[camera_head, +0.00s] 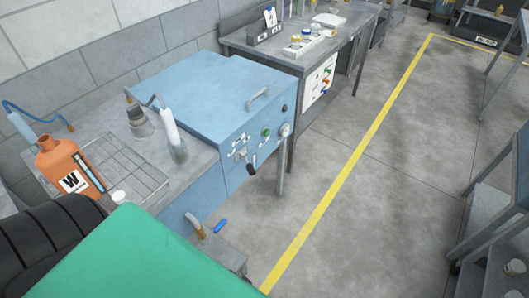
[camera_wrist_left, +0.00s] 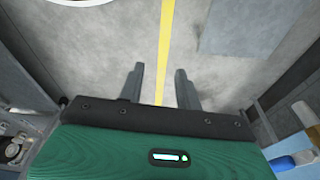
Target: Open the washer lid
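The blue washer (camera_head: 225,160) stands against the wall in the head view. Its flat lid (camera_head: 200,90) is down, with a grey handle (camera_head: 257,97) near its right front edge. My left gripper (camera_wrist_left: 160,75) shows in the left wrist view. Its two dark fingers are apart, with only floor and a yellow line seen between them. No fingers show in the head view; a large green surface fills the bottom left there. My right gripper is in neither view.
A bench (camera_head: 320,50) with small containers stands beyond the washer. Knobs and a valve project from the washer's front. Floor to the right is open, with shelving at the far right.

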